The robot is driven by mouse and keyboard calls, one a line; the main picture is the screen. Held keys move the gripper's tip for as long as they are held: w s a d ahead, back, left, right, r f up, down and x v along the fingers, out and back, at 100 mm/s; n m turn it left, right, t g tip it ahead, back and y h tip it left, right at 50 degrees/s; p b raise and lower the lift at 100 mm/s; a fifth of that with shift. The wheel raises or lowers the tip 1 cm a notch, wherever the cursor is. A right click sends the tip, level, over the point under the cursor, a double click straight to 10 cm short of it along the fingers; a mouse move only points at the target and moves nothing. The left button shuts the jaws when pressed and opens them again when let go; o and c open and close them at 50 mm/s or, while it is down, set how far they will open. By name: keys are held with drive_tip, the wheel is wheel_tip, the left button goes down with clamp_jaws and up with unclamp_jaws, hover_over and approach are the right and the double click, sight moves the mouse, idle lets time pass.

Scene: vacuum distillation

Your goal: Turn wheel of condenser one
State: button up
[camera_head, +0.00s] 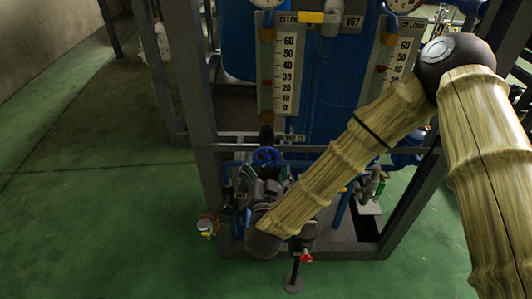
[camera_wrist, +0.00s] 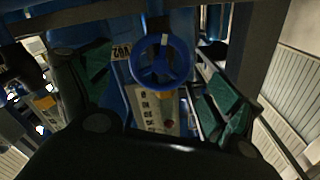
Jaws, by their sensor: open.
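A blue handwheel (camera_wrist: 160,62) with spokes faces the camera in the wrist view, between my gripper's two fingers. It also shows in the head view (camera_head: 266,156), just above my gripper. My gripper (camera_head: 258,190) is at the low front of the frame in the head view. In the wrist view my gripper (camera_wrist: 152,78) is open, with its green-padded fingers spread left and right of the wheel. I see a gap on each side of the wheel; contact is not visible. The wheel's stem is mostly hidden. Whether this wheel belongs to condenser one cannot be read.
A gauge scale (camera_head: 287,75) stands above the wheel, with a second gauge (camera_head: 397,62) to its right. Dark frame posts (camera_head: 198,80) and a low crossbar surround the blue vessel (camera_head: 335,95). A small red-handled valve (camera_head: 305,257) is below my arm. Green floor at left is clear.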

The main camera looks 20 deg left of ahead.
sight(266, 158)
drive_tip(key=shift+p+x, duration=0.55)
drive_tip(key=shift+x, duration=1.95)
drive_tip(key=c, duration=1)
